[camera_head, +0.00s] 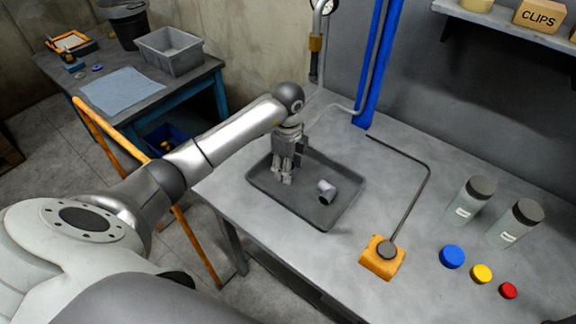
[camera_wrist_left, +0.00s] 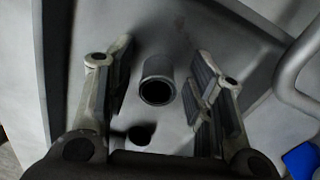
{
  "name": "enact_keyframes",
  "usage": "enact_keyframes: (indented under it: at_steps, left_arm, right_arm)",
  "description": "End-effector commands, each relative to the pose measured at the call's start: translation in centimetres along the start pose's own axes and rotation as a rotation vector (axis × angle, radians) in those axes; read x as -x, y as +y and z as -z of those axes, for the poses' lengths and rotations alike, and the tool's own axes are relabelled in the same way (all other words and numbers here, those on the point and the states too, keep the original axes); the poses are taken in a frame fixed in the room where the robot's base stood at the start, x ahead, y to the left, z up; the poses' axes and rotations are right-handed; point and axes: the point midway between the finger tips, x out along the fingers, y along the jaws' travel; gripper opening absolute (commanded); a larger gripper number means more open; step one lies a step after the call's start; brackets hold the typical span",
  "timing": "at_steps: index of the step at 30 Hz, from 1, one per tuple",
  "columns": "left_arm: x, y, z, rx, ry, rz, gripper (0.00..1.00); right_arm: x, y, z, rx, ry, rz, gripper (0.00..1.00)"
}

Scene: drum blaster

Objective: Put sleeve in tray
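The sleeve (camera_head: 327,192), a short light-grey hollow cylinder, appears to lie on its side inside the dark grey tray (camera_head: 262,191) on the bench. My left gripper (camera_head: 283,180) points down over the left part of the tray, left of the sleeve and apart from it. The left wrist view shows my left gripper (camera_wrist_left: 158,95) with its fingers spread wide. There the sleeve (camera_wrist_left: 157,70) shows in the gap between the fingers, its dark open end facing the camera, with no finger touching it. My right gripper is in neither view.
An orange block (camera_head: 382,264) with a dark knob and bent rod stands right of the tray. Two jars (camera_head: 473,198) and blue, yellow and red caps (camera_head: 452,256) are farther right. A blue post (camera_head: 377,65) and a pipe rise behind the tray. A grey bin (camera_head: 170,52) stands on the back-left table.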

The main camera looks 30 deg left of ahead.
Motion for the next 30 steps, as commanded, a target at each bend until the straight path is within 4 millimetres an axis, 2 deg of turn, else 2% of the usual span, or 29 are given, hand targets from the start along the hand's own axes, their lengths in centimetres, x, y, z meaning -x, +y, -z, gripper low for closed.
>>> enact_keyframes:
  at_steps: [7, 11, 14, 24, 30]
  left_arm:
    - [0.1, 0.0, 0.0, 0.0, 0.001, 0.001, 0.49]
    - [1.1, -0.1, 0.0, -0.001, 0.001, 0.004, 0.49]
    - [2.7, -0.2, 0.0, 0.0, 0.001, 0.007, 0.49]
    - [10.0, -0.1, 0.0, 0.0, 0.0, 0.005, 0.49]
    - [12.2, -0.1, 0.0, -0.001, 0.0, 0.003, 0.49]
  right_arm:
    - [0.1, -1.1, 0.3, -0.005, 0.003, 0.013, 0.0]
    - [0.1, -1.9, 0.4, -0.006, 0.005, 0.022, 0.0]
    - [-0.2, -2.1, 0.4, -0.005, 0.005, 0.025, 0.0]
    - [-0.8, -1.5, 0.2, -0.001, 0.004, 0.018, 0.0]
    - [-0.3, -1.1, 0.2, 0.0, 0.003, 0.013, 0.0]
